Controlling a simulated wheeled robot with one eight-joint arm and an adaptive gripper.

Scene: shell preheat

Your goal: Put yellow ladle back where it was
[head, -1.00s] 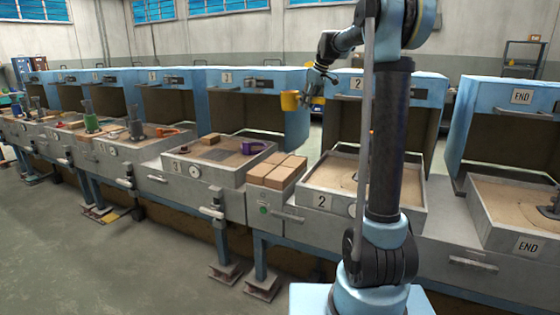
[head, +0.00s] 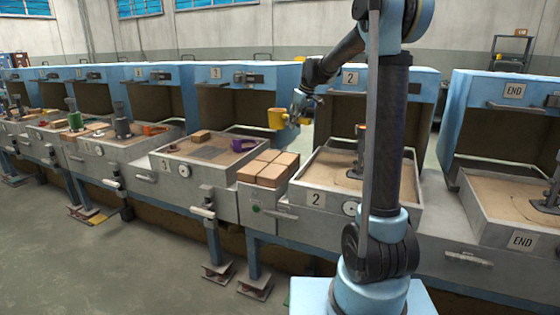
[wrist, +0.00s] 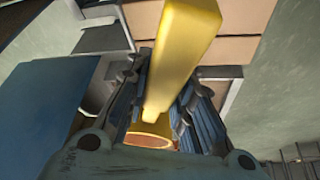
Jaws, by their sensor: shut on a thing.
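The yellow ladle (head: 277,119) hangs in the air above the gap between stations 3 and 2, clear of the trays below. My gripper (head: 295,113) is shut on it. In the wrist view the ladle's long yellow handle (wrist: 187,40) runs between the dark fingers of my gripper (wrist: 163,105).
Tan bricks (head: 268,167) lie on the ledge below the ladle. A purple ladle (head: 243,145) lies on the station 3 tray (head: 170,172). The station 2 tray (head: 318,193) has bare sand and a post (head: 361,147). Blue hoods (head: 240,84) stand behind.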

